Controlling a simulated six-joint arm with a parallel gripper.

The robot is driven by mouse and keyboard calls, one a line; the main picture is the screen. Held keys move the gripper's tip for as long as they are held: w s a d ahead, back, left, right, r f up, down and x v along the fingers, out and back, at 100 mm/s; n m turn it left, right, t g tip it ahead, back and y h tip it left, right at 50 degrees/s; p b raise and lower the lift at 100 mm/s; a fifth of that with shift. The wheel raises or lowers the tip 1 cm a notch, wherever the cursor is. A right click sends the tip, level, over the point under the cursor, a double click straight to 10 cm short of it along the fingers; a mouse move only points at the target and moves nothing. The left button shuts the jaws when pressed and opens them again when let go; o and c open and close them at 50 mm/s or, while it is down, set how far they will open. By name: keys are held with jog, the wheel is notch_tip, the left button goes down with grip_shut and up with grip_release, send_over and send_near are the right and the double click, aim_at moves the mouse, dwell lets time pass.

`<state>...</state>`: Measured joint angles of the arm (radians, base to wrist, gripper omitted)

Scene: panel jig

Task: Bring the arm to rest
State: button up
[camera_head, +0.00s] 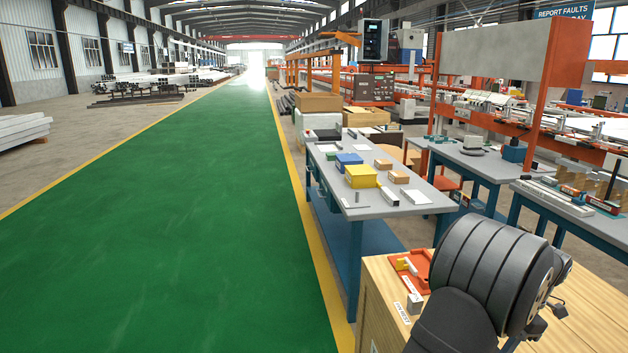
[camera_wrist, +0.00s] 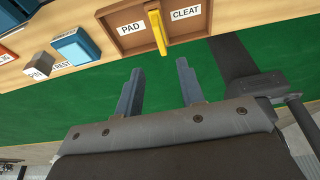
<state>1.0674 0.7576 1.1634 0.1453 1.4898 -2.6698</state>
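My gripper (camera_wrist: 159,65) shows in the wrist view with its two grey fingers spread apart. It is open, with nothing between the fingers. The fingertips lie over green floor in the picture, just below the edge of a wooden bench top (camera_wrist: 240,22). They appear apart from everything on it. In the head view, my dark arm fills the lower right in front of the wooden bench (camera_head: 380,292). My gripper's fingers cannot be made out there.
In the wrist view, the bench bears a brown tray (camera_wrist: 187,18) labelled PAD and CLEAT, a yellow bar (camera_wrist: 157,33), a blue block (camera_wrist: 78,46) and a grey block (camera_wrist: 40,65). In the head view, an orange-red plate (camera_head: 422,262) lies beside my arm. The green aisle (camera_head: 190,220) is clear.

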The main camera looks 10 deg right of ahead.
jog(key=x, duration=1)
jog(key=shift+a+f, duration=0.1)
jog(key=shift+f, duration=0.15)
jog(key=shift+r, duration=0.1)
jog(key=v, duration=1.8)
jog(key=x, duration=1.8)
notch_tip(320, 180, up, 5)
jog(key=shift+r, duration=0.8)
